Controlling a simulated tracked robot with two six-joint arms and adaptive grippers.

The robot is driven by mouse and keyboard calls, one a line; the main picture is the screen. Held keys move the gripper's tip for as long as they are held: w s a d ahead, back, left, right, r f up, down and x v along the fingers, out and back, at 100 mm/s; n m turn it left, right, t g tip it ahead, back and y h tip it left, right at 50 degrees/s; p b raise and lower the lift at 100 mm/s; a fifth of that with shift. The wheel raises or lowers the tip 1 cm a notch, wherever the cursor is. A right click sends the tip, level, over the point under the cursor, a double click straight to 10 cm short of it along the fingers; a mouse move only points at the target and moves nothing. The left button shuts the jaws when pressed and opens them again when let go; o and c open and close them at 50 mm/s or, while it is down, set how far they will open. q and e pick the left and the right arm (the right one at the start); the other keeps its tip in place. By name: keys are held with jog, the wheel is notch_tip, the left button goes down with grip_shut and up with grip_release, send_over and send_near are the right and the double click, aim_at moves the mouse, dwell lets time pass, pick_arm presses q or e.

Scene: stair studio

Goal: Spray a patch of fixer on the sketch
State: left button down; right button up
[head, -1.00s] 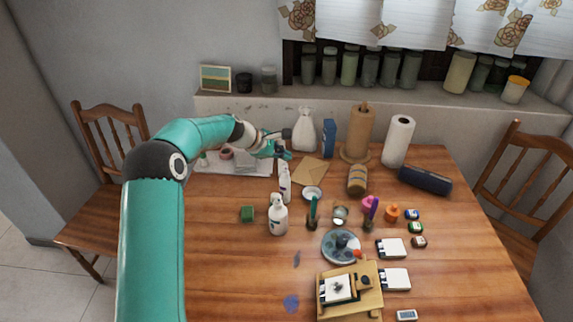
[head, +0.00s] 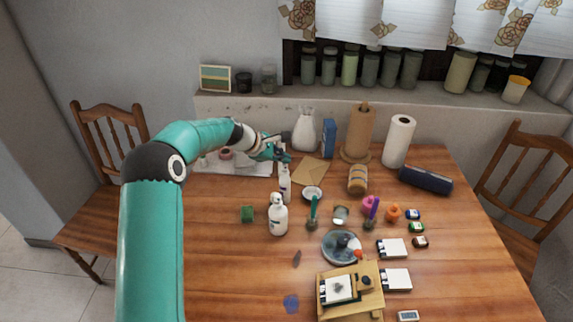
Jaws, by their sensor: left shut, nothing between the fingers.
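The sketch (head: 338,289) is a white sheet with a dark drawing, lying on a small wooden easel board (head: 370,300) at the table's front. Two white bottles stand left of the middle: a larger one with a pump or spray top (head: 278,217) and a slimmer one (head: 285,186) behind it. I cannot tell which holds fixer. My left gripper (head: 284,153) is shut and empty, above the table's back part, behind the slim bottle and left of the white vase (head: 304,132). My right gripper is not in view.
A palette plate (head: 341,247), brush holders, ink pots and white boxes (head: 391,248) crowd the table's right middle. A brown envelope (head: 310,171), cardboard roll (head: 358,133) and paper towel roll (head: 398,142) stand or lie at the back. The left front of the table (head: 220,270) is clear.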

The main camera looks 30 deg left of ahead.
aim_at(283, 165)
pick_arm(q)
jog(key=shift+f, duration=0.35)
dwell(0.3)
jog(key=shift+r+p, duration=0.7)
jog(key=shift+r, duration=0.3)
notch_tip(283, 165, up, 6)
jog(key=p, duration=0.5)
dwell(1.6)
